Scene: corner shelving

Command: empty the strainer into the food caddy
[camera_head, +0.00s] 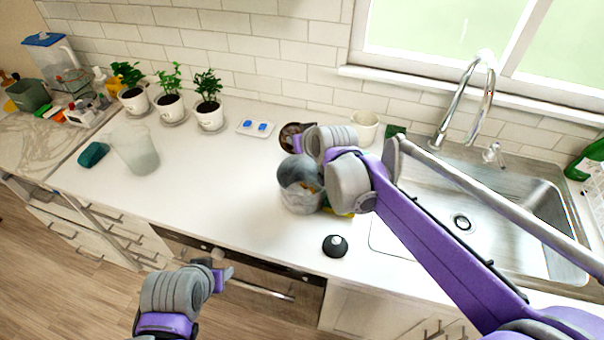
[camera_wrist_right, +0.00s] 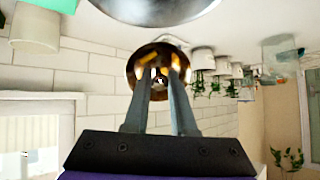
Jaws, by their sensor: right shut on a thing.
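The strainer (camera_head: 289,136) is a small brownish metal bowl in the head view, behind the food caddy and left of my right wrist. My right gripper (camera_wrist_right: 160,76) is shut on the strainer, which shows in the right wrist view (camera_wrist_right: 133,66) with yellowish bits inside. Its fingertips are mostly hidden in the head view. The food caddy (camera_head: 299,203) is a grey open bucket on the counter, with orange bits showing inside; my right arm covers part of its right side. My left gripper (camera_head: 225,277) is low in front of the counter, away from both; its jaw gap is unclear.
A black domed object (camera_head: 335,246) lies in front of the caddy, and a yellow item (camera_head: 343,213) beside it. A white pot (camera_head: 364,127) stands behind my wrist. The sink (camera_head: 520,215) is at right.

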